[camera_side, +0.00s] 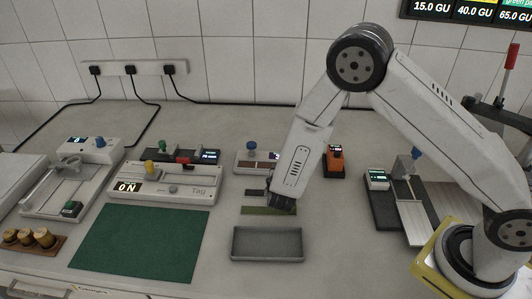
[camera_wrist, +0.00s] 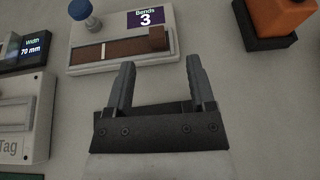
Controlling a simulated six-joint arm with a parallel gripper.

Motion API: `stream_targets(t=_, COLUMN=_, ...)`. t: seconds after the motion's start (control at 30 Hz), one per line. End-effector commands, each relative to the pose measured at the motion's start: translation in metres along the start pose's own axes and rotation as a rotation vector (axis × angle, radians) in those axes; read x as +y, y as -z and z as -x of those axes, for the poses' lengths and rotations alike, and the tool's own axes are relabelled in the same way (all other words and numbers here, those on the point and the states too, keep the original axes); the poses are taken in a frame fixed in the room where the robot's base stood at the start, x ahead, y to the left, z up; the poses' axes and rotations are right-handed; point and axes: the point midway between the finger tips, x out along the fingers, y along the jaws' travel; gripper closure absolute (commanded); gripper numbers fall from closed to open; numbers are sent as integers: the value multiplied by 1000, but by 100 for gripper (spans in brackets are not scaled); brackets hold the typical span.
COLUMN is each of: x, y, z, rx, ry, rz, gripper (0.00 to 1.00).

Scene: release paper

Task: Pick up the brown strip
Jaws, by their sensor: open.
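A reddish-brown strip (camera_side: 256,168) lies along the front of the small white device marked "Bends 3" (camera_wrist: 80,68). In the wrist view the brown strip (camera_wrist: 112,50) shows with a pale line across it and a brown block (camera_wrist: 157,38) at its right end. My gripper (camera_side: 282,203) is low over the table in front of that device, beside a dark strip (camera_side: 256,193) and an olive-green strip (camera_side: 262,211). In the wrist view my gripper (camera_wrist: 161,70) is open, with nothing visible between its fingers.
A grey tray (camera_side: 268,244) stands in front of the olive strip. A green mat (camera_side: 140,243) lies to the left, below the "Tag" device (camera_side: 165,182). An orange device (camera_side: 334,162) stands to the right, with a grey-and-white device (camera_side: 405,205) beyond it.

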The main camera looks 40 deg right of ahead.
Motion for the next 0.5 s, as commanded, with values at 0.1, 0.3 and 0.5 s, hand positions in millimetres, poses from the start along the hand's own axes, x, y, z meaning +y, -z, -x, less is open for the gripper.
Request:
stream_targets(t=0.1, x=5, y=2, z=0, rx=-13, ry=-23, rz=22, gripper=29)
stream_targets(t=0.3, x=6, y=2, z=-3, rx=-14, ry=-25, rz=23, gripper=29)
stream_targets(t=0.5, x=5, y=2, z=-18, rx=-13, ry=-22, rz=22, gripper=29)
